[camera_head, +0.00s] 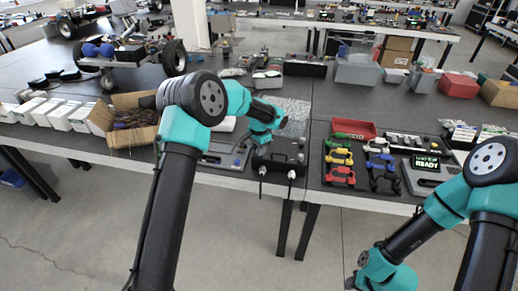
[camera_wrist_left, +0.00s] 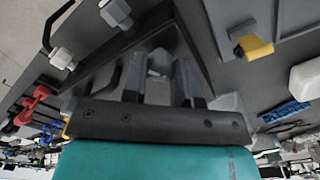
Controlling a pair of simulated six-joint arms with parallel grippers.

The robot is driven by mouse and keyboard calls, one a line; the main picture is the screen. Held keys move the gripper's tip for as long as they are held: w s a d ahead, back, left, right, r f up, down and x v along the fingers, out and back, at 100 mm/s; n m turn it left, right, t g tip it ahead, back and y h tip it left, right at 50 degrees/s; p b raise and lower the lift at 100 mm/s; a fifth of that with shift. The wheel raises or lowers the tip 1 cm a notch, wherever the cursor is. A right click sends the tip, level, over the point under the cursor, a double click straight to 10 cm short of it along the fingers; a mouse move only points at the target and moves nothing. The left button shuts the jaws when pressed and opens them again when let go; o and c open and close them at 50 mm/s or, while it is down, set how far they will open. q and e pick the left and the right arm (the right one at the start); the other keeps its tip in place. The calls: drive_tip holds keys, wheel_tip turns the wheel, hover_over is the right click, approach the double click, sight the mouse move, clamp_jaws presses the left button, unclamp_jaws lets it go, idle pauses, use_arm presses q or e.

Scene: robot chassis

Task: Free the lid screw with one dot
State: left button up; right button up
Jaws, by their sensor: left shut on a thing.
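The black chassis box (camera_head: 281,164) stands at the front edge of the table, with two leads at its front. My left gripper (camera_head: 267,138) is over its lid, and the arm hides part of it. In the left wrist view the fingers of my left gripper (camera_wrist_left: 160,80) are shut on a small light grey piece, seemingly a lid screw (camera_wrist_left: 159,66). I cannot make out any dots on it. The box's dark surface (camera_wrist_left: 118,62) lies behind the fingers.
A red tray (camera_head: 354,128) and coloured tools (camera_head: 340,158) lie right of the box, beside a device with a lit display (camera_head: 425,162).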

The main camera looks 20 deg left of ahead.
use_arm(q)
drive_tip(key=n, duration=1.1)
drive_tip(key=shift+n, duration=0.3)
idle(0.3)
drive_tip(key=o, duration=0.9)
wheel_tip(320, 180, up, 17)
drive_tip(key=shift+r, duration=0.2)
drive_tip(key=shift+f, duration=0.1)
